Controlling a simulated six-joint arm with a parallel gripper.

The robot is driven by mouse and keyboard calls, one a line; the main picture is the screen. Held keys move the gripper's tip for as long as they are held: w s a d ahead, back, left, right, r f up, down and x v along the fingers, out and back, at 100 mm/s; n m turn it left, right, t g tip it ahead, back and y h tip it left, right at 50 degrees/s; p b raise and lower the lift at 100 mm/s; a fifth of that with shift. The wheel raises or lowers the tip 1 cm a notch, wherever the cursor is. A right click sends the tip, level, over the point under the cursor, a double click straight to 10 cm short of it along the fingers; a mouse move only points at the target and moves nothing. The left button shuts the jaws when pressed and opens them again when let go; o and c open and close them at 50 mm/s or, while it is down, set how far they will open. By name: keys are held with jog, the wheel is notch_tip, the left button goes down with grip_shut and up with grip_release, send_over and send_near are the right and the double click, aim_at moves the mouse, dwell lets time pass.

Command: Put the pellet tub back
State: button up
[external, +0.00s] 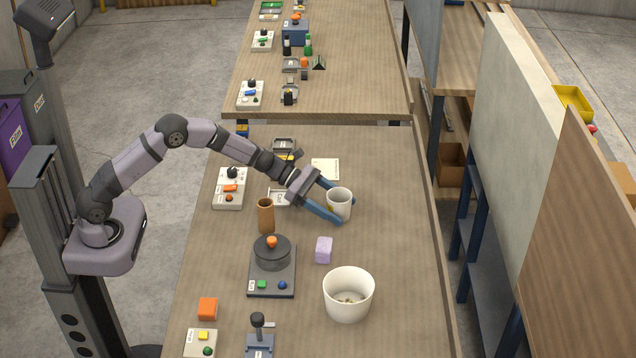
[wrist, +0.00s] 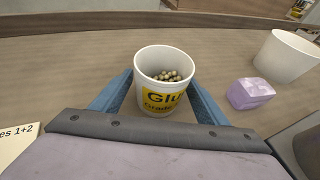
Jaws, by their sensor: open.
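The pellet tub (external: 340,204) is a small white tub standing upright on the wooden bench. In the wrist view the tub (wrist: 163,81) has a yellow label starting "Glu" and holds several dull olive-gold pellets. My gripper (external: 341,203) is open, with its blue fingers on either side of the tub. In the wrist view the fingers show left and right of it, with a gap beside the tub. A larger white bowl (external: 348,296) stands nearer the front, with a few small bits at its bottom; it also shows in the wrist view (wrist: 286,56).
A lilac block (external: 324,250) lies between the tub and the bowl. A brown cylinder (external: 265,215) and a device with a round dark top (external: 272,252) stand to the left. A paper card (external: 325,169) lies behind the tub. The bench right of the tub is clear.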

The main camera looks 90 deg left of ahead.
jog(key=shift+r, duration=0.15)
jog(key=shift+s+a+r, duration=0.1)
jog(key=b+v, duration=0.1)
jog(key=v, duration=1)
jog(key=shift+s+r, duration=0.25)
jog(key=shift+s, duration=0.1)
